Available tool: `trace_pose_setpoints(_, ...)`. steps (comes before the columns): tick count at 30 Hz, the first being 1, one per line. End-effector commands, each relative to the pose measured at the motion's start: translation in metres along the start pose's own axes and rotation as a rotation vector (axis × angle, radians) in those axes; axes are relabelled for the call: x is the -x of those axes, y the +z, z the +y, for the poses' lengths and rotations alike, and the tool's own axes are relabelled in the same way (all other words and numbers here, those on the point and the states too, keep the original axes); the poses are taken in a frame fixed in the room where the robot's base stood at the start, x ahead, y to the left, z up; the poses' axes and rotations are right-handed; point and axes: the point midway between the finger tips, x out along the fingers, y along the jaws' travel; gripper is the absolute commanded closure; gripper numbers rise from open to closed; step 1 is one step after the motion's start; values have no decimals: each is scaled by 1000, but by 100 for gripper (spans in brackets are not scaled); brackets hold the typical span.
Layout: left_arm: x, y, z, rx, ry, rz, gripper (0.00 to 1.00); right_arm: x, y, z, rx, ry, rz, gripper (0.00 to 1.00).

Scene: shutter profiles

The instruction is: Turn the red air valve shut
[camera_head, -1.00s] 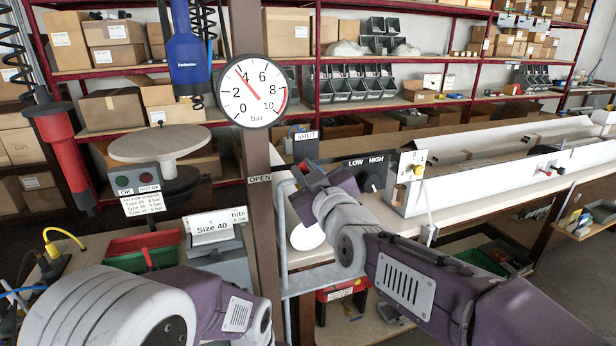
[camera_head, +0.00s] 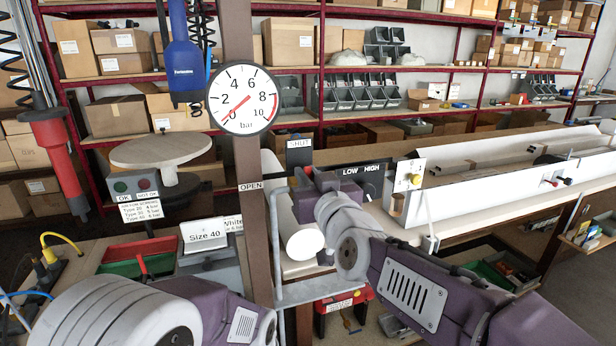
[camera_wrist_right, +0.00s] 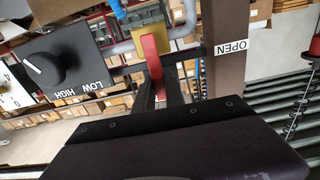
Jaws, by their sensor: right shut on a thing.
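The red valve lever (camera_wrist_right: 152,62) shows in the right wrist view, running from a brass valve body (camera_wrist_right: 180,42) down between my fingers. My right gripper (camera_wrist_right: 158,92) is shut on it. In the head view only a small red part of the lever (camera_head: 307,171) shows, just below the SHUT label (camera_head: 299,144); my right wrist hides the rest. The OPEN label (camera_head: 250,186) is on the brown post, left of the gripper. The pressure gauge (camera_head: 241,100) on the post has its needle at about 0 bar. My left arm is at the lower left; its gripper is out of view.
A grey pipe (camera_head: 277,235) runs beside the brown post (camera_head: 257,240). A LOW/HIGH knob panel (camera_head: 362,178) stands right of my right gripper. A round wooden disc (camera_head: 160,152), a Size 40 box (camera_head: 204,234) and a green bin (camera_head: 128,262) are at the left.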

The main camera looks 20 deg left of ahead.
Motion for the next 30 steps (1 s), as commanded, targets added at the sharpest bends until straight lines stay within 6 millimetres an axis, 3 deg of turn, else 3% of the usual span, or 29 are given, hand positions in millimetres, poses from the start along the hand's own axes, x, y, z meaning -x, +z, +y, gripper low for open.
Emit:
trace_pose_setpoints(8, 0, 0, 0, 0, 0, 0, 38, 0, 3, 0, -5, 0, -6, 100)
trace_pose_setpoints(9, 0, 0, 0, 0, 0, 0, 38, 0, 3, 0, -5, -1, -6, 77)
trace_pose_setpoints(11, 0, 0, 0, 0, 0, 0, 38, 0, 2, 0, -4, 0, -6, 64)
trace_pose_setpoints(22, -1, 0, 0, 0, 0, 0, 38, 6, 1, 0, -2, 0, -1, 64)
trace_pose_setpoints(30, -5, 0, 0, 0, 0, 0, 38, 57, 0, 0, -3, -2, 0, 64)
